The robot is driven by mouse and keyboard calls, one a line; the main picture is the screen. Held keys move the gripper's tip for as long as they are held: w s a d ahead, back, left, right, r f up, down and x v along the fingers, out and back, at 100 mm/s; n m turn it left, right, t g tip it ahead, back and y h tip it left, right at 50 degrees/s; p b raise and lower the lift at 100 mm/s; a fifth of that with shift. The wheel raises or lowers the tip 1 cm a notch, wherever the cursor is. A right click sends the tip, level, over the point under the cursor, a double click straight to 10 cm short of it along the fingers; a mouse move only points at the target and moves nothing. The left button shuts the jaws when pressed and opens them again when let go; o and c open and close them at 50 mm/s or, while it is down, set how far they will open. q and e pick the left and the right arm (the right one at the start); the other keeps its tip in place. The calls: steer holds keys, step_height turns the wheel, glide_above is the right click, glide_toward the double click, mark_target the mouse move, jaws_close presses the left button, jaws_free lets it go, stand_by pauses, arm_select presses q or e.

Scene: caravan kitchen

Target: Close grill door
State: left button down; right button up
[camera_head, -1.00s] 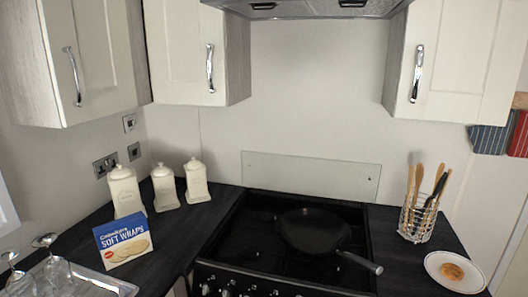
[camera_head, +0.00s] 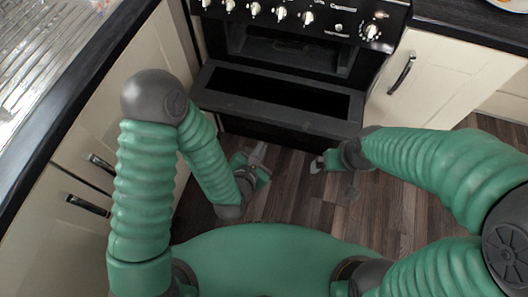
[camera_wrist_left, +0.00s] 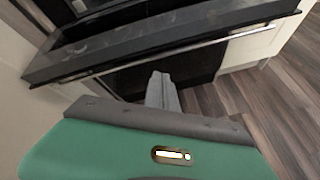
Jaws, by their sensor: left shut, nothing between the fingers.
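The grill door (camera_head: 213,90) is a black flap with a dark inset panel, folded down and open at the front of the cooker. The grill cavity (camera_head: 290,50) shows behind it, below the knobs. The door also spans the top of the left wrist view (camera_wrist_left: 150,52). My left gripper (camera_head: 259,152) is shut and empty, below and in front of the door's front edge; its fingers (camera_wrist_left: 162,90) point toward the area under that edge. My right gripper (camera_head: 332,176) is in front of the door's right end, low over the floor, its fingers apart and empty.
The cooker's control knobs (camera_head: 280,15) line the panel above the cavity. Cream cupboards with handles stand at left (camera_head: 88,206) and right (camera_head: 402,74). A metal drainer (camera_head: 45,50) is at the upper left. Wooden floor (camera_head: 300,200) lies open below the cooker.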

arm_select(q)
step_height(320, 180, down, 6)
steer(key=d+r+n+t+b, duration=0.1)
steer(key=n+t+b, duration=0.1)
steer(key=n+b, duration=0.55)
steer(key=w+d+f+m+b, duration=0.2)
steer(key=w+f+b, duration=0.1)
steer(key=w+b, duration=0.3)
steer(key=shift+n, duration=0.25)
steer(key=r, duration=0.2)
steer(key=w+r+p, duration=0.1)
steer(key=r, duration=0.2)
steer(key=shift+w+d, duration=0.15)
steer(key=shift+w, duration=0.05)
arm_select(e)
steer(key=s+x, duration=0.3)
steer(key=x, duration=1.1)
steer(key=shift+s+a+f, duration=0.15)
steer(key=shift+s+f, duration=0.2)
steer(key=shift+f, duration=0.25)
